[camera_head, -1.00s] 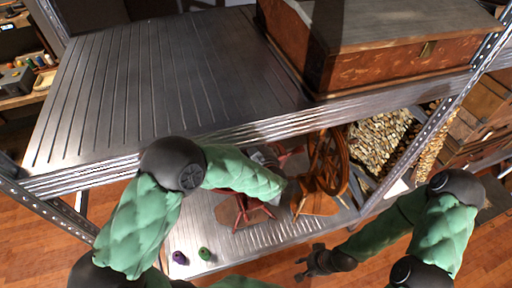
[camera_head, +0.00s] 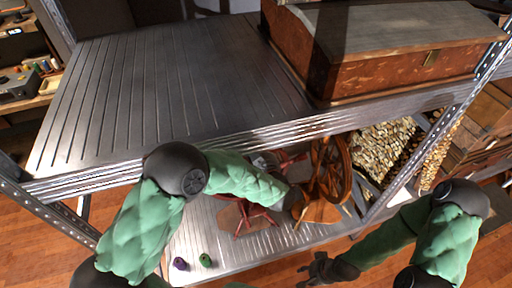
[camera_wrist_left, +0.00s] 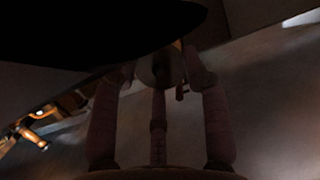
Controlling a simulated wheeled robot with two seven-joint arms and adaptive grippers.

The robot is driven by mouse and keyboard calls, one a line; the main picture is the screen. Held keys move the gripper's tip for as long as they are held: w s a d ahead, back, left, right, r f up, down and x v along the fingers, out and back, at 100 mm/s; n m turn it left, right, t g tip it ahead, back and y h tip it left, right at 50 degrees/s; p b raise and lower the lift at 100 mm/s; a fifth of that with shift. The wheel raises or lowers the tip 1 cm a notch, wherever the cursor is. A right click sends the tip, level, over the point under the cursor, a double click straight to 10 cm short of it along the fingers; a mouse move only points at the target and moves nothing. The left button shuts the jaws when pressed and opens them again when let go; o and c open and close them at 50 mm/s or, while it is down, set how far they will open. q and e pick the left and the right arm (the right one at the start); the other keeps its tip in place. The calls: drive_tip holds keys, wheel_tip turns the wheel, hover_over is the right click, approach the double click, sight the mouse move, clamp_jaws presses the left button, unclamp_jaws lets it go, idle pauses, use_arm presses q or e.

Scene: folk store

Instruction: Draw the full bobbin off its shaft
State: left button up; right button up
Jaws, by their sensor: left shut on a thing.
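The spinning wheel (camera_head: 330,172) stands on the lower metal shelf in the head view. My left arm reaches in below the upper shelf, and its wrist end lies at the left of the wheel. The left gripper's fingers are hidden in the head view. In the dark left wrist view, my left gripper (camera_wrist_left: 160,80) has its two fingers around a dim round thing (camera_wrist_left: 155,70), which looks like the bobbin. Its shaft cannot be made out. My right gripper (camera_head: 315,270) hangs empty with fingers apart in front of the shelf.
A dark red stand (camera_head: 246,217) is beside the wheel. A purple spool (camera_head: 180,264) and a green spool (camera_head: 206,260) stand on the lower shelf's left. The upper shelf (camera_head: 170,80) overhangs my left arm and carries a wooden chest (camera_head: 400,75). A metal post (camera_head: 440,140) rises at the right.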

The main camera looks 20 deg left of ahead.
use_arm(q)
drive_tip(key=shift+f+p+v, duration=0.4)
drive_tip(key=shift+p+v, duration=0.35)
drive_tip(key=shift+v, duration=1.25)
drive_tip(key=shift+f+p+v, duration=0.4)
drive_tip(key=shift+p+v, duration=0.3)
drive_tip(key=shift+v, duration=1.35)
drive_tip(key=shift+f+p+v, duration=0.4)
drive_tip(key=shift+p+v, duration=0.35)
drive_tip(key=shift+v, duration=1.25)
drive_tip(key=shift+s+d, duration=0.25)
drive_tip(key=shift+s, duration=0.1)
